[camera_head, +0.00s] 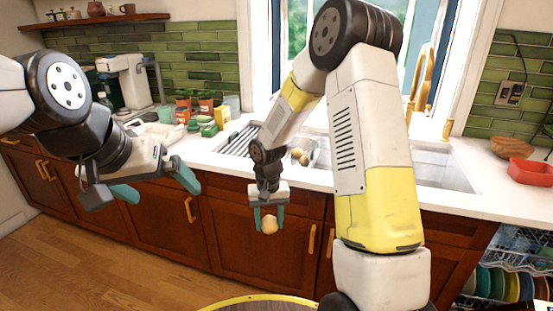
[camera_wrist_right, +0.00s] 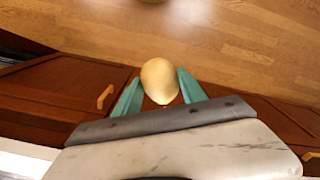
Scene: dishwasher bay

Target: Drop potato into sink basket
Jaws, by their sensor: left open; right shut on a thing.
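My right gripper (camera_head: 269,219) is shut on a pale yellow-tan potato (camera_head: 270,226) and holds it in the air in front of the cabinet doors, below the counter edge. In the right wrist view the potato (camera_wrist_right: 160,80) sits between the two teal fingers, with the wood floor behind it. My left gripper (camera_head: 155,186) is open and empty at the left, in front of the counter. The sink (camera_head: 437,168) is set in the counter behind my right arm, which hides part of it. A container with several roundish items (camera_head: 303,155) stands at the sink's left side; I cannot tell whether it is the basket.
A ribbed drying area (camera_head: 238,140) lies left of the sink. Plant pots, boxes and a coffee machine (camera_head: 125,82) stand on the left counter. A red tray (camera_head: 530,172) and bread (camera_head: 507,147) are at the right. An open dishwasher rack (camera_head: 510,262) holds plates at lower right.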

